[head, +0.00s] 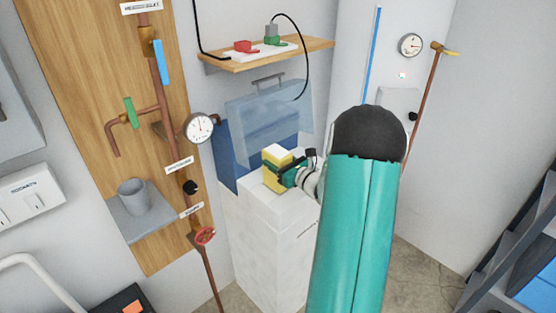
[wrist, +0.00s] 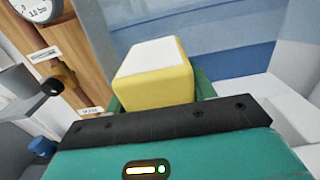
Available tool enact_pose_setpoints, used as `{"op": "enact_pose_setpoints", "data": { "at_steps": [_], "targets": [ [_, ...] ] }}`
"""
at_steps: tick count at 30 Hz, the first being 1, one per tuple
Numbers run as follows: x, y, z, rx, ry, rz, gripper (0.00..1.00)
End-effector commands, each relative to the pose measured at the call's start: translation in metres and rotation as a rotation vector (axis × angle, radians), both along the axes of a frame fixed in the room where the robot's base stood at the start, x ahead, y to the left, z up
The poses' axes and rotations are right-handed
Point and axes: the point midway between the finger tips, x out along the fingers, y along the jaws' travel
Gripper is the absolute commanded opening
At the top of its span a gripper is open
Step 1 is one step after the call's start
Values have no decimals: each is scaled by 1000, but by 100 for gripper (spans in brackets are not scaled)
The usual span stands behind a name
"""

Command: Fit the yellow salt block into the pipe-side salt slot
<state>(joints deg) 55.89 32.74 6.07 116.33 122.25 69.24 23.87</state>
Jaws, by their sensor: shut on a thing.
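The yellow salt block (head: 276,154), with a pale top face, is between the green fingers of my gripper (head: 286,172). It also fills the middle of the wrist view (wrist: 155,85), where my gripper (wrist: 160,98) is shut on it. The block is over the pipe-side part of the white cabinet top (head: 302,199), in front of an open blue compartment (head: 227,155) with a raised clear lid (head: 262,115). I cannot make out the salt slot itself. The block's underside is hidden, so I cannot tell whether it touches anything below.
A wooden shelf (head: 310,47) hangs above the lid, with a black cable looping down. Dark shelving (head: 500,250) is at the right.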

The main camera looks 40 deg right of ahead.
Motion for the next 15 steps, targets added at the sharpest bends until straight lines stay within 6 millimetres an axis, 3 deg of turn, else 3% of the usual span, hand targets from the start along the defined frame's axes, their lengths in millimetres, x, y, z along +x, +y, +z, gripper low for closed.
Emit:
{"op": "enact_pose_setpoints", "data": {
  "at_steps": [15],
  "targets": [
    [1,0,-7,-3,-6,0,0]
  ]
}}
